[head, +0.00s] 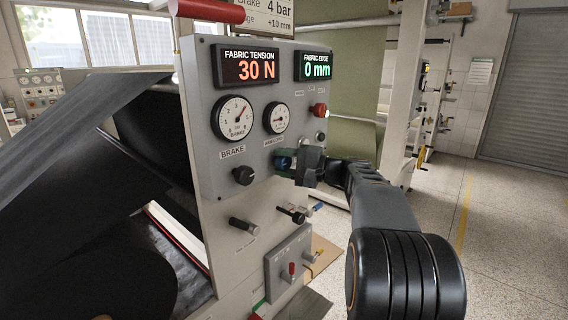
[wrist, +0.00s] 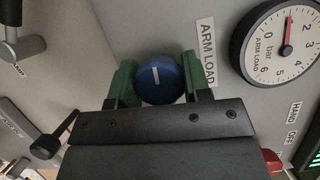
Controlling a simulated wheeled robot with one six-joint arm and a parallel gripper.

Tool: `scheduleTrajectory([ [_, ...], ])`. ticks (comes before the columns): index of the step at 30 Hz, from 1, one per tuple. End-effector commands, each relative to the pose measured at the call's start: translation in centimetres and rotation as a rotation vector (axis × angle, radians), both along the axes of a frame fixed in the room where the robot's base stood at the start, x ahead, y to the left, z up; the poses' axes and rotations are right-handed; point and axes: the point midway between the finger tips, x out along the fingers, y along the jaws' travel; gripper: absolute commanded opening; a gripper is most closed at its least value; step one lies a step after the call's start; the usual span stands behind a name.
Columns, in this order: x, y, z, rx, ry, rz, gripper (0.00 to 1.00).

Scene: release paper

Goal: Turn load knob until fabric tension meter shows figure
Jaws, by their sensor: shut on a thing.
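The blue load knob (wrist: 160,78) with a white pointer line sits between the green finger pads of my gripper (wrist: 158,84) in the wrist view, beside the ARM LOAD label (wrist: 207,52). My gripper is shut on it. In the head view my gripper (head: 292,164) is at the panel's right side and hides most of the knob. The fabric tension meter (head: 247,67) shows 30 N in orange digits.
The fabric edge display (head: 315,66) reads 0 mm. A brake gauge (head: 233,118) and black brake knob (head: 244,175) are left on the panel. A red button (head: 319,110) is above my gripper. A sign (head: 264,15) reads 4 bar and +10 mm, its top cut off.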

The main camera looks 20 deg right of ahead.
Motion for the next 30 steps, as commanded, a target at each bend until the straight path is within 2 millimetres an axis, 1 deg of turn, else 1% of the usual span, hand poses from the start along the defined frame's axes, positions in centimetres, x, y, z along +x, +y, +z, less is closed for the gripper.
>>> scheduleTrajectory([
  [6,0.03,-0.04,0.0,0.112,0.05,-0.002,0.2],
  [12,0.04,-0.03,0.01,0.172,0.078,-0.003,0.2],
  [30,0.04,-0.03,0.03,0.2,0.091,-0.003,0.2],
])
